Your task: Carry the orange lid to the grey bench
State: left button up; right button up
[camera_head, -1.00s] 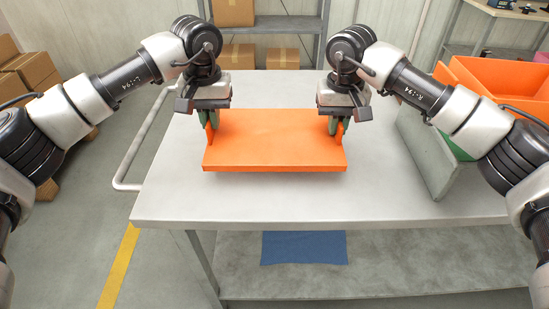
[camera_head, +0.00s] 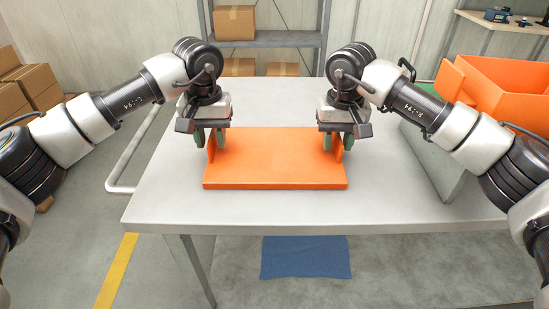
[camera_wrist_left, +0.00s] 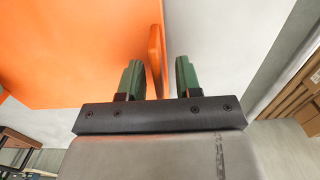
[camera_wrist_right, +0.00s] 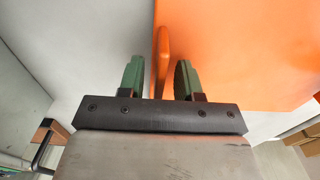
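The orange lid (camera_head: 275,160) lies flat on the grey bench (camera_head: 270,210), near the middle of its front half. It has an upright tab at each side. My left gripper (camera_head: 209,139) is open around the left tab, with one green finger on each side. In the left wrist view the tab (camera_wrist_left: 156,60) stands between the fingers with visible gaps. My right gripper (camera_head: 337,143) is open around the right tab. In the right wrist view this tab (camera_wrist_right: 162,55) stands between the fingers, also with gaps.
A large orange bin (camera_head: 500,90) and a grey panel-like part (camera_head: 437,160) stand at the right of the bench. A blue cloth (camera_head: 305,257) lies on the lower level. Shelves with cardboard boxes (camera_head: 234,22) stand behind. The bench top in front of the lid is clear.

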jog(key=shift+s+f, duration=0.15)
jog(key=shift+f, duration=0.5)
pick_arm(q)
notch_tip(320, 180, up, 8)
pick_arm(e)
notch_tip(320, 180, up, 9)
jog(key=shift+r, duration=0.15)
pick_arm(q)
jog(key=shift+o, duration=0.5)
jog(key=o, duration=0.6)
pick_arm(e)
jog(key=o, duration=0.7)
